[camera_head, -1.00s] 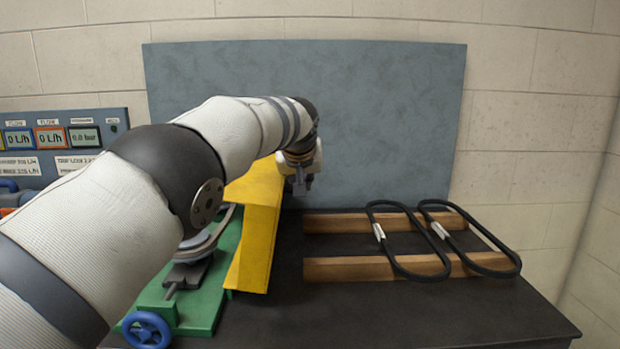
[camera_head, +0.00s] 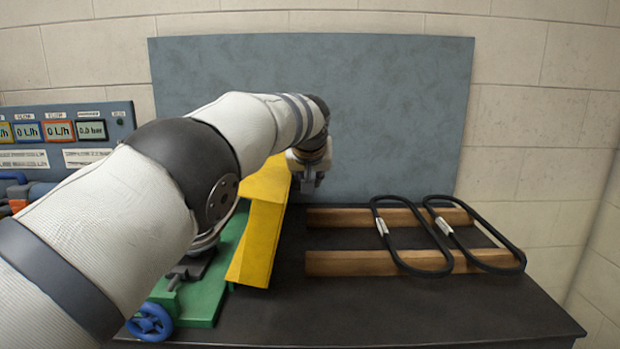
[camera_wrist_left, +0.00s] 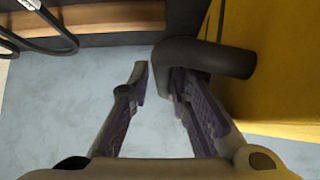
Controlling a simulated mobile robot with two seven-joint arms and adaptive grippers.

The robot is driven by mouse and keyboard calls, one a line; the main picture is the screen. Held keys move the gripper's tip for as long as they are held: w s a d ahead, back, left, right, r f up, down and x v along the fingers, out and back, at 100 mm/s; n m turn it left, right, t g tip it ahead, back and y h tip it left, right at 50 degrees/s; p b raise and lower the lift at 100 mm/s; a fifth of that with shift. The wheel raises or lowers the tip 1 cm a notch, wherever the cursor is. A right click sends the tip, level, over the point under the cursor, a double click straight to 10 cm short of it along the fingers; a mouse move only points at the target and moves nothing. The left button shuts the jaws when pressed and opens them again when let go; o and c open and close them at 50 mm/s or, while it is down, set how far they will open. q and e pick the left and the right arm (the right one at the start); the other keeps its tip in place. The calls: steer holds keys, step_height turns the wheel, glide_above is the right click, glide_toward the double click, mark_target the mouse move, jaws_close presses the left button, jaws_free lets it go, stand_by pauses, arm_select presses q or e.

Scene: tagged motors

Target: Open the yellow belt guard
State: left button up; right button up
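The yellow belt guard (camera_head: 262,232) stands along the right side of the green machine base (camera_head: 205,295) in the head view, its upper left partly hidden by my left arm. My left gripper (camera_head: 311,182) is just right of the guard's far end. In the left wrist view the guard (camera_wrist_left: 285,75) fills the right side, with a dark bent bar, apparently its handle (camera_wrist_left: 215,58), in front of it. The left gripper's fingers (camera_wrist_left: 158,80) are apart. The right finger is close to the bar; I cannot tell whether they touch. My right gripper is not in view.
Two black belts (camera_head: 412,262) lie on wooden bars (camera_head: 350,263) on the dark table (camera_head: 400,318) to the right. A blue-grey panel (camera_head: 400,110) stands behind. A blue handwheel (camera_head: 150,322) is at the base's front. Gauges (camera_head: 60,131) are at the left.

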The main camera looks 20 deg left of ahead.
arm_select(q)
steer(key=v, duration=1.2)
steer(key=shift+f, duration=0.1)
